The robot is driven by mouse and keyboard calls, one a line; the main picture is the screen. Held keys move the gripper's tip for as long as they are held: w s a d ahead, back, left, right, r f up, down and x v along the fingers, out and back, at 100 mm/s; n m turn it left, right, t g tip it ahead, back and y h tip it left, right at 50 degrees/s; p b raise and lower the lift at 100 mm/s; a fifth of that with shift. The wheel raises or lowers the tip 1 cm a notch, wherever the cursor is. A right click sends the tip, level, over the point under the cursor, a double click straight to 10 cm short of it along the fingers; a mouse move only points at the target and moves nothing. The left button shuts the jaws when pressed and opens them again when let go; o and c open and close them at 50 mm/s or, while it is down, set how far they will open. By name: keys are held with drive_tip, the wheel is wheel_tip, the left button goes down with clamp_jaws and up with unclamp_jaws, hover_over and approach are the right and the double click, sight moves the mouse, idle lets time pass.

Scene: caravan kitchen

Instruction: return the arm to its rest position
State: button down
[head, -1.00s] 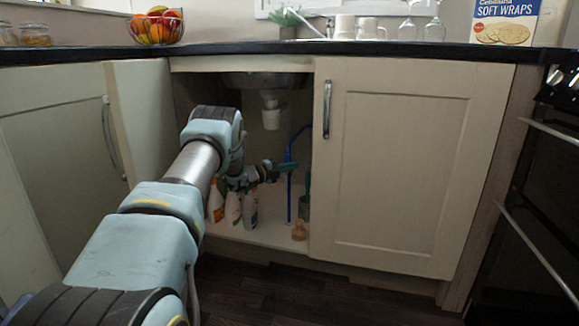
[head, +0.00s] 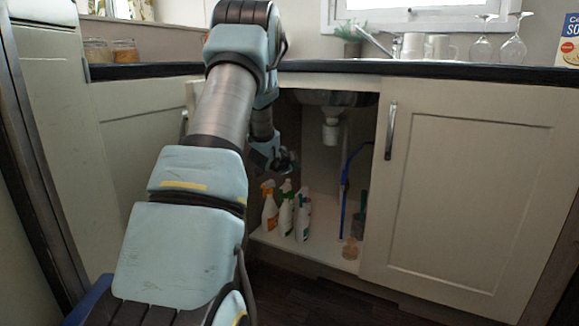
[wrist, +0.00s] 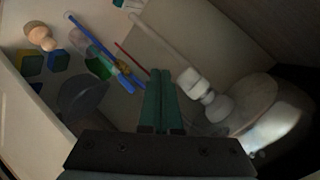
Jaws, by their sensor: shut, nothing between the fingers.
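My gripper (head: 287,160) is in front of the left part of the open under-sink cupboard, above the spray bottles. My arm reaches up past the worktop edge, then bends down to it. In the wrist view my gripper (wrist: 161,76) shows its two green fingers close together, with nothing held between them. Its fingers point into the cupboard, with the white drain trap (wrist: 205,98) to their right in the picture. No contact with it can be made out.
Several spray bottles (head: 286,212), a blue pole (head: 343,195) and a wooden-headed brush (head: 350,249) stand inside the cupboard. Its right door (head: 470,190) is closed. Glasses (head: 512,47) and mugs (head: 412,46) stand on the worktop (head: 440,70). Sponges (wrist: 57,61) lie on the cupboard floor.

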drive_tip(key=s+a+n+g+y, duration=0.25)
drive_tip(key=s+n, duration=0.25)
drive_tip(key=s, duration=0.9)
drive_tip(key=s+a+n+g+y, duration=0.1)
drive_tip(key=s+a+n+g, duration=0.4)
drive_tip(key=s, duration=0.8)
drive_tip(key=s+a+n+g+y, duration=0.25)
drive_tip(key=s+n, duration=0.35)
drive_tip(key=s, duration=0.8)
wheel_tip(320, 180, up, 37)
drive_tip(key=p, duration=3.7)
drive_tip(key=shift+s+h, duration=0.2)
drive_tip(key=shift+h, duration=0.1)
drive_tip(key=shift+s+f, duration=0.1)
